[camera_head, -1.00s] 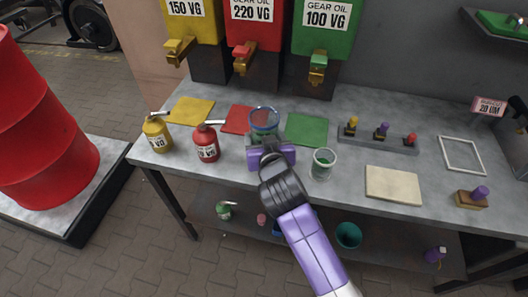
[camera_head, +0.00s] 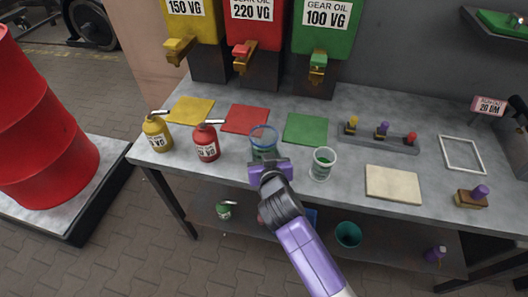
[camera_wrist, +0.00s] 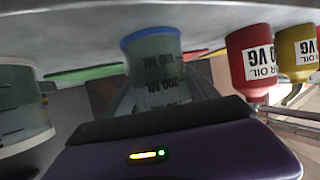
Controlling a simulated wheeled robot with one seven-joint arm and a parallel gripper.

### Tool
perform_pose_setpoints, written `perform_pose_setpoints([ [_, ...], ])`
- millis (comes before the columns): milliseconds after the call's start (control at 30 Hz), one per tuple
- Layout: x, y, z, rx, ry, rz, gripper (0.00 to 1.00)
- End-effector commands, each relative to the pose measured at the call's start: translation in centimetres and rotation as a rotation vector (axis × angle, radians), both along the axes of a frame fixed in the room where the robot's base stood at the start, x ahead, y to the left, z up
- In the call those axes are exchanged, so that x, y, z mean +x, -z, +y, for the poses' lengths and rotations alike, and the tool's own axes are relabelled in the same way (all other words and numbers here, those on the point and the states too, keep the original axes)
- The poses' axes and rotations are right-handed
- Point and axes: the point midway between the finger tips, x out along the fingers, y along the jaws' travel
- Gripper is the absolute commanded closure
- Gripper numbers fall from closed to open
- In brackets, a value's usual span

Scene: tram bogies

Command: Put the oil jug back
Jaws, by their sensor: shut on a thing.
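The wrist picture looks inverted, with the tabletop along the top. The jug's blue end there is close to the tabletop; I cannot tell whether it touches. My gripper hides part of the jug.
The red can (camera_head: 206,143) and yellow can (camera_head: 157,134) stand left of the jug. The clear beaker (camera_head: 322,164) stands close on its right. Red mat (camera_head: 246,119) and green mat (camera_head: 306,129) lie behind. A beige pad (camera_head: 393,184) lies farther right.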

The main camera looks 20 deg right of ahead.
Motion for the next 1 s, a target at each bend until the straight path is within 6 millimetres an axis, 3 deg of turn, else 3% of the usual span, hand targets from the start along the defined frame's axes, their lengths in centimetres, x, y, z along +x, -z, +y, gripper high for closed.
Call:
perform_pose_setpoints([
  [33,0.0,0.2,0.0,0.0,0.0,-0.001,0.79],
  [67,0.0,0.1,0.0,0.0,0.0,0.0,0.26],
  [133,0.0,0.1,0.0,0.0,0.0,0.0,0.12],
  [567,0.0,-0.5,0.0,0.0,0.0,0.0,0.1],
  [1000,-7.3,-3.0,1.8,-0.001,-0.002,0.0,0.1],
])
